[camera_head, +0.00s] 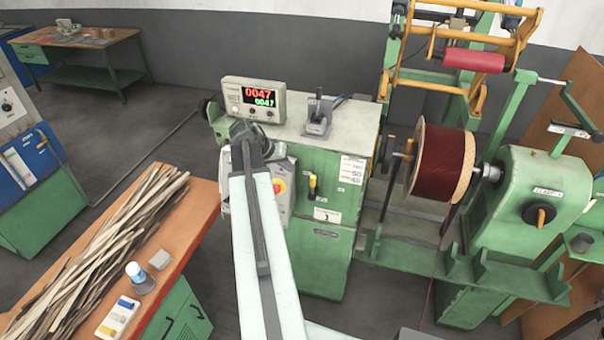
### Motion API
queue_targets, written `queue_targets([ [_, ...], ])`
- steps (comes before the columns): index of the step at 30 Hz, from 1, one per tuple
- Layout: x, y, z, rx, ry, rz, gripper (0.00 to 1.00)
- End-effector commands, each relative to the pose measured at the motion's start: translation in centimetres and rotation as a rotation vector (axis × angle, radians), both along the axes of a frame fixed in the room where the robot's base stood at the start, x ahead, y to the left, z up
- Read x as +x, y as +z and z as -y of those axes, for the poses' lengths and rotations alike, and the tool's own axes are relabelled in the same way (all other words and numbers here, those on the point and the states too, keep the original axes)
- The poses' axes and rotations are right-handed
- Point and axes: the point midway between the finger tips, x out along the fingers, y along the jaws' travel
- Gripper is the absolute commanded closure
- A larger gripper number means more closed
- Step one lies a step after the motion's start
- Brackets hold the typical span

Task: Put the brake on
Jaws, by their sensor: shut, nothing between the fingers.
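The green coil-winding machine has a headstock cabinet (325,255) in the middle. On its front face a short lever with a black and yellow handle (313,186) stands upright above a small label plate (327,215). A grey pedal-like unit (319,117) sits on the cabinet top. I cannot read any label that says which is the brake. A dark red wound coil (440,162) with tan flanges sits on the shaft to the right. My gripper (243,133) is at the far end of my white arm, left of the lever and apart from it, over the control box. It looks shut and empty.
The control box (281,190) with a red-and-yellow button is partly behind my arm. A counter display (254,100) reads 0047. A tailstock (530,190) stands right.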

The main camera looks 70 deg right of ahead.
Motion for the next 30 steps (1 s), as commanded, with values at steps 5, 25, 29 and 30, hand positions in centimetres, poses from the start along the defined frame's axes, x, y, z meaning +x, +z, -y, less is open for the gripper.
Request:
queue_targets([
  [5, 0.0, -0.2, 0.0, 0.002, 0.002, 0.0, 1.0],
  [25, -3.3, -8.2, 4.5, 0.002, 0.003, 0.0, 1.0],
  [29, -3.4, -8.2, 4.7, 0.002, 0.005, -0.001, 1.0],
  [30, -3.4, -8.1, 4.7, 0.002, 0.005, 0.0, 1.0],
])
